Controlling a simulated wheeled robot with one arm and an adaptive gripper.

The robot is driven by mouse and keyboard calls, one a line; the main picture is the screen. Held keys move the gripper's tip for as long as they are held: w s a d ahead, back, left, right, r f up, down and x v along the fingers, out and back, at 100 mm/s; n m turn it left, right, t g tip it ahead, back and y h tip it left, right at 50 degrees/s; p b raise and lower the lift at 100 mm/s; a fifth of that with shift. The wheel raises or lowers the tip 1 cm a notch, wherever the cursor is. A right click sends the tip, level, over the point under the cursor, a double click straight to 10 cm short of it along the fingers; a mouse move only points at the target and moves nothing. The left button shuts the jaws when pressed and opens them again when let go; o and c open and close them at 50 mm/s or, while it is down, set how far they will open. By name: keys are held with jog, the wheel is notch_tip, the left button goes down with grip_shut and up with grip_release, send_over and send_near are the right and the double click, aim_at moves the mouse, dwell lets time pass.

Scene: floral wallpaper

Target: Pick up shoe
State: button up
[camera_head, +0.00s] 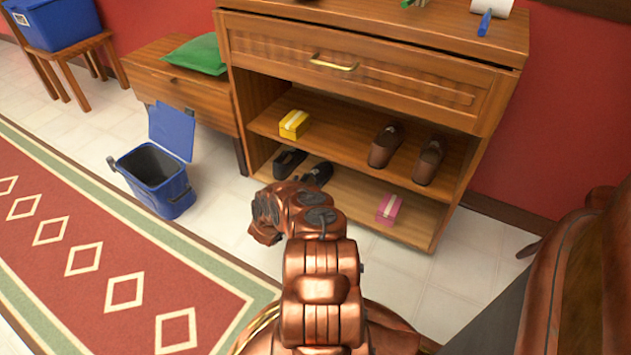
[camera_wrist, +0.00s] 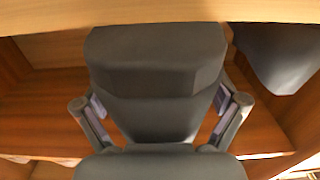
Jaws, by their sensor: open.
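A pair of brown shoes, one at the left (camera_head: 385,147) and one at the right (camera_head: 428,162), stands on the cabinet's upper shelf. A pair of dark shoes, one at the left (camera_head: 289,162) and one at the right (camera_head: 319,174), is on the lower shelf, partly behind my copper arm. My gripper (camera_wrist: 159,104) shows in the wrist view with its fingers apart. A dark grey block fills the middle between them; I cannot tell whether it is gripper or shoe. A dark rounded shape at the upper right may be a shoe. In the head view the jaws are not clear.
The wooden cabinet (camera_head: 480,105) has shelves holding a yellow box (camera_head: 294,124) and a pink box (camera_head: 389,209). A blue bin (camera_head: 160,180) with its lid up stands left of my arm. A brown leather seat (camera_head: 590,265) is at right. Tile floor is clear before the cabinet.

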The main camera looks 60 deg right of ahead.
jog(key=c, duration=1.5)
jog(key=shift+r, duration=0.25)
notch_tip(320, 180, up, 4)
jog(key=p, duration=0.2)
jog(key=shift+f+p, duration=0.25)
jog(key=shift+p, duration=0.05)
jog(key=s+a+p, duration=0.2)
jog(key=s+a, duration=0.1)
jog(key=a, duration=0.1)
jog(key=s+a+p, duration=0.2)
jog(key=s+a, duration=0.1)
jog(key=a, duration=0.1)
jog(key=s+a+r+p, duration=0.1)
jog(key=s+a+p, duration=0.1)
jog(key=s+a, duration=0.1)
jog(key=shift+s+a, duration=0.35)
jog(key=shift+a, duration=0.5)
jog(key=shift+c, duration=0.2)
